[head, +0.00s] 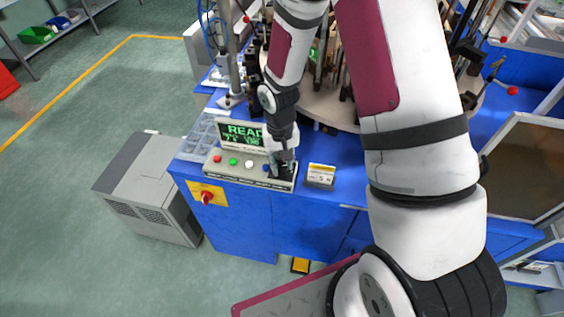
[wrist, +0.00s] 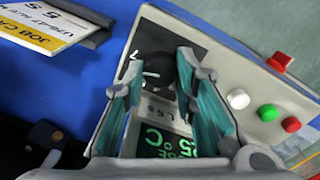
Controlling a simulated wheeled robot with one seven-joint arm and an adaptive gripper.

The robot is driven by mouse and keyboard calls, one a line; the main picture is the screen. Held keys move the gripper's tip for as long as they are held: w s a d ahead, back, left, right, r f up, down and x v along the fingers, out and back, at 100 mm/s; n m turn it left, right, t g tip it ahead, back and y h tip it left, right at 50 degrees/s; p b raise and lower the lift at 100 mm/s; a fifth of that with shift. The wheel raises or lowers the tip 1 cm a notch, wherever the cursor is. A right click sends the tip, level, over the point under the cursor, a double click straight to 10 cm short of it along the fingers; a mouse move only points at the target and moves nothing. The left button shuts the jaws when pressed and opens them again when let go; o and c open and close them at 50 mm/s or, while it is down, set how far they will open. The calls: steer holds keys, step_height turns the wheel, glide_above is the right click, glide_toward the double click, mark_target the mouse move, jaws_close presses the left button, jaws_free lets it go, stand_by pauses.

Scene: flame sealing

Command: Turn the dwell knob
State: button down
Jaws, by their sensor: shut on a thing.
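The control panel (head: 222,169) is a pale box on the front of the blue bench, with a green-lit display (head: 240,134) behind it. My gripper (head: 283,170) points down at the panel's right end. In the wrist view my gripper's two fingers (wrist: 182,95) are closed in on the black dwell knob (wrist: 172,72), one on each side. The fingers partly cover the knob and the printed scale around it. In the head view the knob is hidden by my gripper.
Red (wrist: 291,125), green (wrist: 268,112) and white (wrist: 238,99) buttons sit beside the knob on the panel. A job card (head: 321,172) stands right of the panel. A red rotary switch (head: 207,197) is on the bench front. The turntable (head: 335,112) with fixtures is behind.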

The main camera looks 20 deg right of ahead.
steer(key=c, duration=1.6)
jaws_free()
steer(key=m, duration=0.3)
step_height(320, 180, up, 14)
step_height(320, 180, up, 14)
steer(key=r+n+t+p, duration=0.1)
steer(key=t+p, duration=0.1)
glide_above(280, 165)
steer(key=s, duration=0.7)
steer(key=shift+s+d+r+n, duration=0.2)
steer(key=shift+d+r+n, duration=0.1)
steer(key=shift+r, duration=0.05)
